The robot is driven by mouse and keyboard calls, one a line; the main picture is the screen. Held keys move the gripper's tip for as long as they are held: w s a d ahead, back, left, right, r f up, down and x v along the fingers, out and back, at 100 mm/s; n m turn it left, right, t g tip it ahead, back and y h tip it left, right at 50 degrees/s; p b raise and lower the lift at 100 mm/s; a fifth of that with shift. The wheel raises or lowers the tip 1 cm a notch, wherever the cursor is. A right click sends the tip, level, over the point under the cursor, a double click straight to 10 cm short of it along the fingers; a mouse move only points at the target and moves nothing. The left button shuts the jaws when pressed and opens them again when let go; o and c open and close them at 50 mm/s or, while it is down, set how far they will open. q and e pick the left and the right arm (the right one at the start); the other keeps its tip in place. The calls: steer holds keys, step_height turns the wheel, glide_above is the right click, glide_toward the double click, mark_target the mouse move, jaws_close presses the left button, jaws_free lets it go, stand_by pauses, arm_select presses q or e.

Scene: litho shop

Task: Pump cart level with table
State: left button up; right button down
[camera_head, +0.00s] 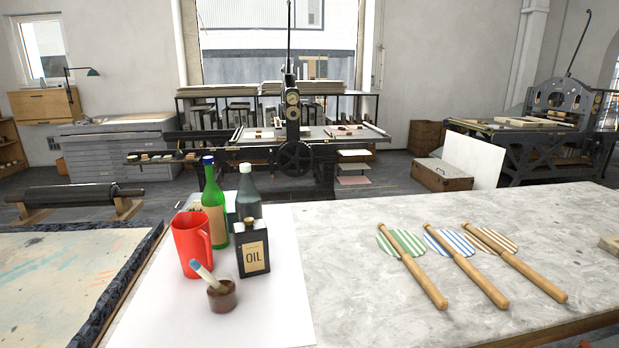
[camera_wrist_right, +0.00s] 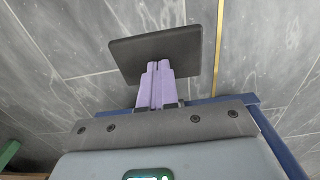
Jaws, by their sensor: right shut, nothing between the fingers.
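The right wrist view looks down on a flat black plate (camera_wrist_right: 188,55), pedal-like, above the grey tiled floor. My right gripper (camera_wrist_right: 158,66) shows there with lilac fingers closed together, nothing between them. Its fingertips overlap the plate's lower edge in the picture; I cannot tell whether they touch it. Blue bars (camera_wrist_right: 283,148), perhaps the cart's frame, show behind and beside my gripper's body. The rest of the cart is hidden. In the head view the pale stone-topped table (camera_head: 350,262) fills the front. Neither gripper nor the cart shows there.
On the table stand a red jug (camera_head: 191,243), a green bottle (camera_head: 214,205), an oil can (camera_head: 254,252) and a brush pot (camera_head: 222,295). Three striped paddles (camera_head: 412,262) lie to the right. A dark-edged bed (camera_head: 98,308) is at left. Presses stand behind.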

steer(key=shift+f+b, duration=0.6)
steer(key=shift+f, duration=0.25)
steer(key=shift+d+f+b, duration=0.15)
steer(key=shift+f+b, duration=2.5)
steer(key=shift+f, duration=0.05)
step_height(320, 180, up, 10)
steer(key=p, duration=0.9)
steer(key=shift+f+p, duration=0.2)
steer(key=shift+p, duration=0.2)
steer(key=shift+r, duration=0.15)
steer(key=shift+d, duration=0.15)
steer(key=shift+s, duration=0.1)
